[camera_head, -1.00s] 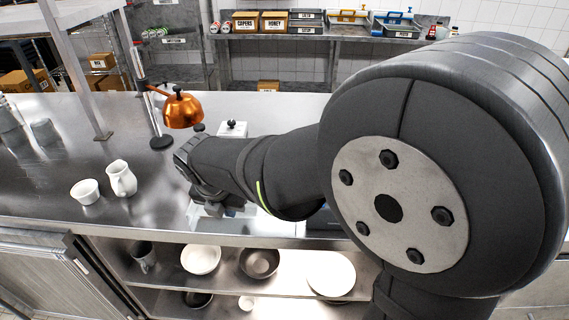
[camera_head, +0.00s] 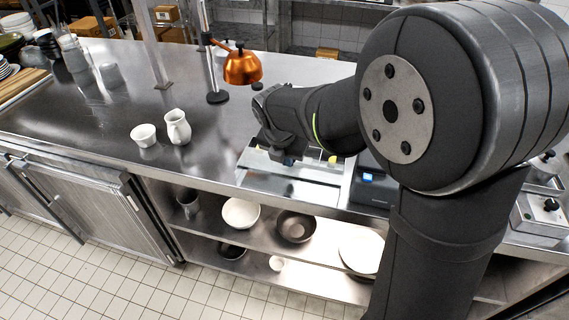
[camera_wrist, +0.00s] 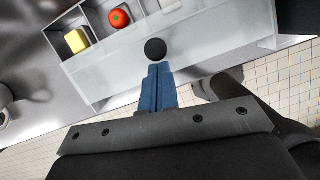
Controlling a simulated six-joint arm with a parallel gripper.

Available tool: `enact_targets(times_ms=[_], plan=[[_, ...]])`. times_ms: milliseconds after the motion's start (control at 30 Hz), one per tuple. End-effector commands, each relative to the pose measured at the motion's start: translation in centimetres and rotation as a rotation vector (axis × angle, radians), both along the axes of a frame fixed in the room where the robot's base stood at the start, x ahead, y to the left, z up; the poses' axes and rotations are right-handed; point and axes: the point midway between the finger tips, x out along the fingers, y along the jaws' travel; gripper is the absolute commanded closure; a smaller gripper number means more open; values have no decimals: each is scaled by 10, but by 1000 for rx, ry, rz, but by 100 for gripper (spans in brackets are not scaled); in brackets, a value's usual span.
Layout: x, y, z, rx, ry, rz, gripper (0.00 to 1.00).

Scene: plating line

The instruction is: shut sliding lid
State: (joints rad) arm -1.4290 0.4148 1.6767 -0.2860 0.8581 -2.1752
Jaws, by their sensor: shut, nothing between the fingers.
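In the wrist view a box with compartments is partly covered by a pale, see-through sliding lid (camera_wrist: 215,45) with a round black knob (camera_wrist: 155,49). The uncovered far side shows a yellow cube (camera_wrist: 76,40) and a red tomato (camera_wrist: 119,18) in separate compartments. My gripper (camera_wrist: 154,70) is shut and empty, its blue fingertips right at the near side of the knob. I cannot tell whether they touch it. In the head view my gripper (camera_head: 287,160) is over the box (camera_head: 325,172) at the counter's front edge, and my arm hides much of it.
A white jug (camera_head: 177,127) and a small white cup (camera_head: 144,135) stand to the left on the steel counter (camera_head: 90,125). A dark device with a small blue screen (camera_head: 373,185) is right of the box. Bowls sit on the shelf below.

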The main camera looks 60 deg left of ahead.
Motion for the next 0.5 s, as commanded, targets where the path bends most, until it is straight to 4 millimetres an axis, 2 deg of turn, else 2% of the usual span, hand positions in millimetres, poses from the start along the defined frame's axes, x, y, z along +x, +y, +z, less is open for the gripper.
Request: enact_targets(times_ms=[33, 200, 500], plan=[[10, 9, -1, 1, -1, -4, 100], [33, 33, 0, 2, 0, -3, 100], [44, 43, 0, 4, -2, 2, 100]])
